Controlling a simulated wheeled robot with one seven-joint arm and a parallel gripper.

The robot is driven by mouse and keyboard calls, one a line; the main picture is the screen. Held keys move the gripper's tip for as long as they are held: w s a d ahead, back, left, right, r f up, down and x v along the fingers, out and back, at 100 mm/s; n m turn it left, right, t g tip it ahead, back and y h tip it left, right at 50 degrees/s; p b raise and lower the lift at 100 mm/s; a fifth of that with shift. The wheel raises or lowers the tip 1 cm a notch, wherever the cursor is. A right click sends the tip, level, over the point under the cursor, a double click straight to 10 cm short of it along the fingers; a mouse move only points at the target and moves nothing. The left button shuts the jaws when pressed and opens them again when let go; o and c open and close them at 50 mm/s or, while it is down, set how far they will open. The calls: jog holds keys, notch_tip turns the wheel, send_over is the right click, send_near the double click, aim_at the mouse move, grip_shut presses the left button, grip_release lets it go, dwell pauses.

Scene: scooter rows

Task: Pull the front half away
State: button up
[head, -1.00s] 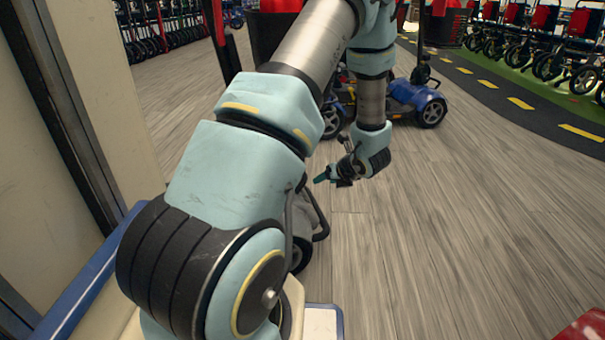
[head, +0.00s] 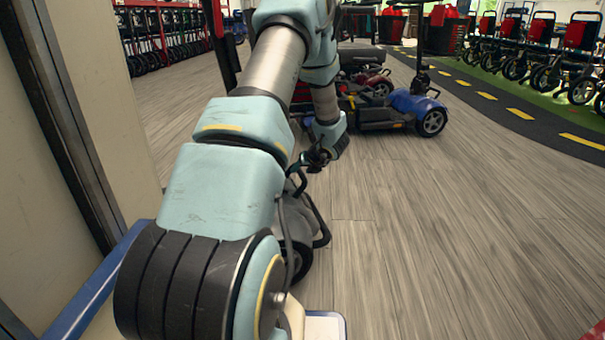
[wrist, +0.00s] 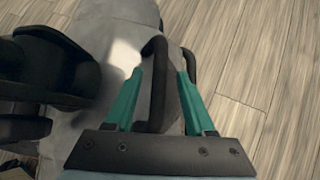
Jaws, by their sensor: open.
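A grey scooter part (head: 302,222) with a black wheel stands on the floor, partly hidden behind my arm. A black loop bar (head: 325,228) sticks out on its right side. I cannot tell which half of the scooter this is. My gripper (head: 315,160) is above it in the head view. In the wrist view my gripper (wrist: 160,74) is open, with two teal fingers apart over the grey body (wrist: 105,60). One leg of a black loop (wrist: 158,90) shows between the fingers, and its other side passes behind the right finger. Contact cannot be told.
A blue scooter (head: 410,108) stands farther ahead with a red one (head: 375,82) behind it. A wall and door frame (head: 75,120) are close on the left. The wooden floor (head: 450,220) to the right is clear.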

jog(key=shift+w, duration=0.1)
jog(key=shift+c, duration=0.3)
grip_shut()
dwell(1.1)
